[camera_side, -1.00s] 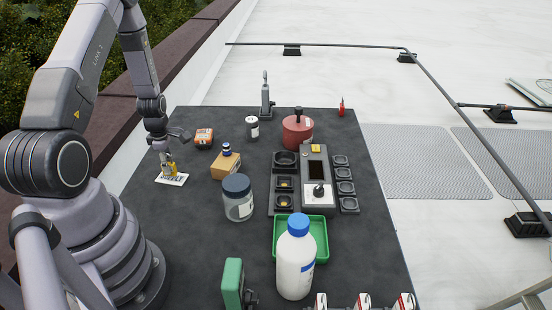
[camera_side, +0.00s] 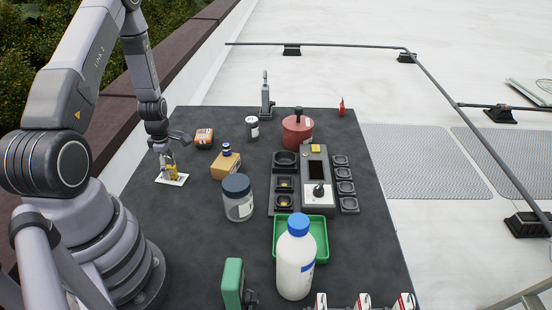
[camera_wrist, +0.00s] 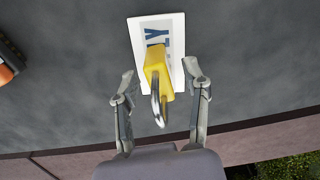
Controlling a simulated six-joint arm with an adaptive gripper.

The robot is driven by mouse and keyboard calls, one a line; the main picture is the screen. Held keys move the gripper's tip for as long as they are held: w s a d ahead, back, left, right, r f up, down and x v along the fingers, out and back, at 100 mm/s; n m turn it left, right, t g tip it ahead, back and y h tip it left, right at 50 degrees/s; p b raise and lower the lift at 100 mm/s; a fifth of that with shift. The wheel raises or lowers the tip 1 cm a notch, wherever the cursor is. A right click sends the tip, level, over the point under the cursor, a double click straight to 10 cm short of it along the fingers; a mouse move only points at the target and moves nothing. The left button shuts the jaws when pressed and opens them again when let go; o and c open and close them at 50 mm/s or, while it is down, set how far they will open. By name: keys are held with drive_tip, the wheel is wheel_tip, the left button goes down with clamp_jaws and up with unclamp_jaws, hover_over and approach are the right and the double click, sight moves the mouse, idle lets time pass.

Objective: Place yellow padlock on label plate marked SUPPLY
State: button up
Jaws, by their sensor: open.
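The yellow padlock (camera_wrist: 156,62) stands on the white label plate (camera_wrist: 175,28) in the wrist view, its metal shackle pointing toward my gripper. The padlock covers part of the blue lettering; the letters "LY" show. In the side view the padlock (camera_side: 172,173) is on the label plate (camera_side: 180,181) at the left of the dark table, partly behind my gripper (camera_side: 165,160). My gripper (camera_wrist: 160,82) is open, with one finger on each side of the padlock and a gap on both sides.
An orange-and-black item (camera_side: 204,137) and a cardboard box (camera_side: 225,164) with a small blue-capped bottle (camera_side: 227,149) stand right of the plate. A blue-lidded jar (camera_side: 238,198) is nearer the camera. Bare tabletop (camera_side: 185,230) lies in front of the plate.

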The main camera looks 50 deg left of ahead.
wheel_tip(320, 180, up, 12)
drive_tip(key=shift+f, duration=0.25)
drive_tip(key=w+d+r+m+t+y, duration=0.1)
drive_tip(key=d+r+m, duration=0.6)
drive_tip(key=r, duration=0.3)
drive_tip(key=w+d+r+m+t, duration=0.1)
drive_tip(key=d+r+m+t, duration=0.1)
drive_tip(key=d+r+m, duration=0.6)
drive_tip(key=s+d+r+m+t+h, duration=0.1)
drive_tip(key=s+d+r+m+t, duration=0.1)
drive_tip(key=s+d+r+m, duration=0.7)
drive_tip(key=s+m, duration=0.2)
drive_tip(key=m, duration=0.1)
drive_tip(key=shift+s+d+r+t, duration=0.2)
drive_tip(key=shift+s+d+t, duration=0.1)
drive_tip(key=shift+d, duration=0.05)
